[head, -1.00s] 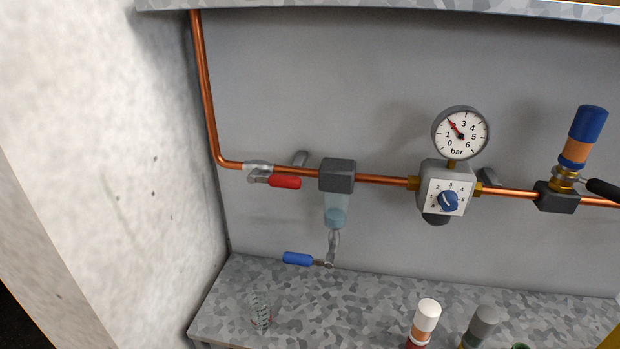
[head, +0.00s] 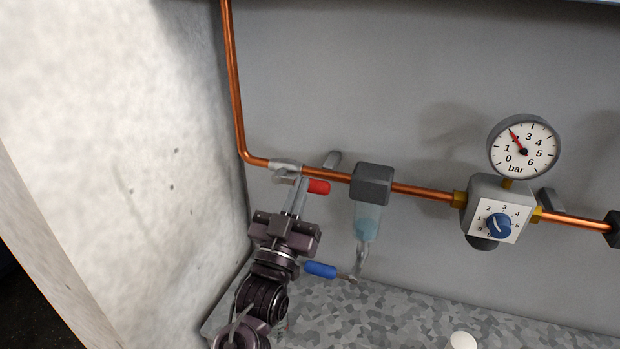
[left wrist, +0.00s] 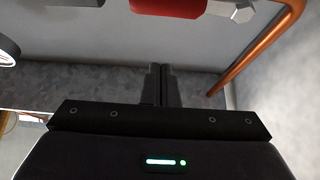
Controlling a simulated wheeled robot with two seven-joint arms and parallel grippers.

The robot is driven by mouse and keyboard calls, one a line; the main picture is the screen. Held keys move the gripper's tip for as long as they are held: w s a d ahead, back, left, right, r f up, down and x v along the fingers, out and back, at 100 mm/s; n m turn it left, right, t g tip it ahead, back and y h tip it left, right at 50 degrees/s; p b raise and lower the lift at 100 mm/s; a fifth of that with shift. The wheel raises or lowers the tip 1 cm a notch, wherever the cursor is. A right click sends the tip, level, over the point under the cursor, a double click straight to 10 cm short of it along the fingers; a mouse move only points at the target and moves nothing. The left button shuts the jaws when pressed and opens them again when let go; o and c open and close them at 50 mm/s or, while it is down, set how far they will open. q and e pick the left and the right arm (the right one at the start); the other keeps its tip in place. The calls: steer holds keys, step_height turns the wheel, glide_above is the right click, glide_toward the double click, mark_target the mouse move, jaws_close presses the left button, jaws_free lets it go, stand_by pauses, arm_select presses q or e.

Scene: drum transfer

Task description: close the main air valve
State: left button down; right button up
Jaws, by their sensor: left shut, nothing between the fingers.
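The main air valve (head: 286,167) sits on the copper pipe just right of its bend. Its red lever handle (head: 319,187) points right, roughly along the pipe. My left gripper (head: 298,195) is in front of the valve in the head view, its fingers covering part of the lever. In the left wrist view the gripper (left wrist: 161,70) is shut and empty, and the red handle (left wrist: 165,8) is at the top edge, apart from the fingertips. My right gripper is not in view.
The copper pipe (head: 232,80) runs down, then right to a filter (head: 371,184) with a blue drain lever (head: 320,270) below. A regulator with a blue knob (head: 499,225) and a gauge (head: 523,147) reading about 2 bar stand right. A pale wall (head: 110,150) bounds the left.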

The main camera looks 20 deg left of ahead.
arm_select(q)
steer(key=shift+w+d+f+p, duration=0.1)
steer(key=shift+w+f+p, duration=0.25)
steer(key=shift+w, duration=0.45)
steer(key=shift+w+a+f+p, duration=0.1)
steer(key=shift+w+f+p, duration=0.15)
steer(key=shift+w+p, duration=0.4)
steer(key=shift+w+d+f+p, duration=0.1)
steer(key=shift+w+f+p, duration=0.15)
steer(key=shift+w, duration=0.7)
steer(key=shift+f, duration=0.1)
steer(key=shift+f+m+h, duration=0.2)
steer(key=shift+m+h, duration=0.2)
steer(key=shift+m, duration=0.2)
